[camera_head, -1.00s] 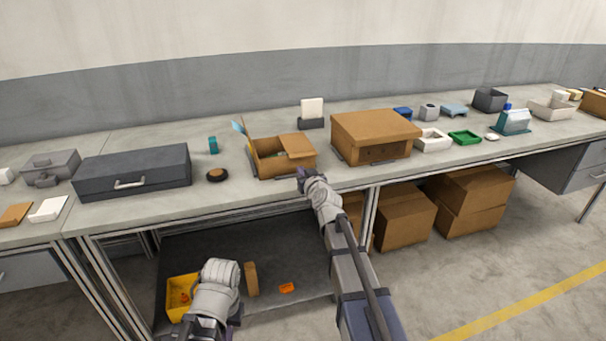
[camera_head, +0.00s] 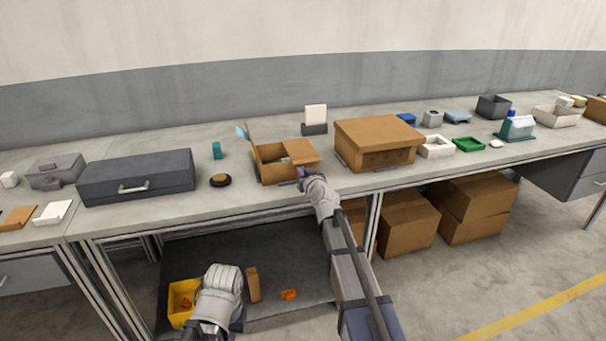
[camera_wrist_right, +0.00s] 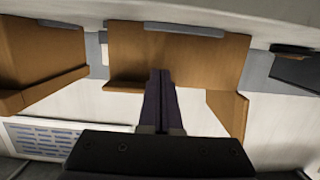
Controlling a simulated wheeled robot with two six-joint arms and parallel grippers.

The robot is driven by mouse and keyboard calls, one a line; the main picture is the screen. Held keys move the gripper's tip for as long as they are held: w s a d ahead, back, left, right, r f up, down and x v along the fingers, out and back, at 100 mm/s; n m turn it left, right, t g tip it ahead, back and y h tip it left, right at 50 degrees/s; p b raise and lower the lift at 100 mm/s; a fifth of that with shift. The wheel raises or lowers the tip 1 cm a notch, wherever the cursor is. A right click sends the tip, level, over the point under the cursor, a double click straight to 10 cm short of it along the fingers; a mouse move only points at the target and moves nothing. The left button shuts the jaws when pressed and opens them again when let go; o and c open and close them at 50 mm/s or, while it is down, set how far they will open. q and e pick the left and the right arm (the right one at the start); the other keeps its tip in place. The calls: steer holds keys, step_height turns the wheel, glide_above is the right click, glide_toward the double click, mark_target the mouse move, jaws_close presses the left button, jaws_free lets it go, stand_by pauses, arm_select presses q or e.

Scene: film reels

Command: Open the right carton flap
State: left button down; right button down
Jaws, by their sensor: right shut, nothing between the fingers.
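The small open carton (camera_head: 272,173) stands near the front edge of the bench. Its left flap (camera_head: 252,147) stands up, and its right flap (camera_head: 302,151) lies over the right part of the opening, roughly level. My right gripper (camera_head: 302,174) is shut and empty at the carton's front right side, below the right flap. In the right wrist view its closed dark fingers (camera_wrist_right: 160,76) point at the carton's brown panel (camera_wrist_right: 205,60); I cannot tell whether they touch it. My left gripper (camera_head: 238,321) is low in front of the bench, mostly hidden by its wrist.
A large brown box (camera_head: 380,142) stands close to the right of the carton. A dark round reel (camera_head: 220,180) and a dark grey case (camera_head: 140,177) lie to the left. A white card in a holder (camera_head: 315,119) stands behind. A yellow bin (camera_head: 183,301) sits on the lower shelf.

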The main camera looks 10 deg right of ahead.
mark_target(300, 159)
steer(key=shift+s, duration=0.15)
stand_by(0.5)
steer(key=r+p, duration=0.3)
steer(key=shift+d, duration=0.3)
steer(key=shift+r, duration=0.1)
stand_by(0.4)
steer(key=shift+d+r+p, duration=0.6)
steer(key=shift+r+p, duration=0.25)
steer(key=shift+p, duration=0.1)
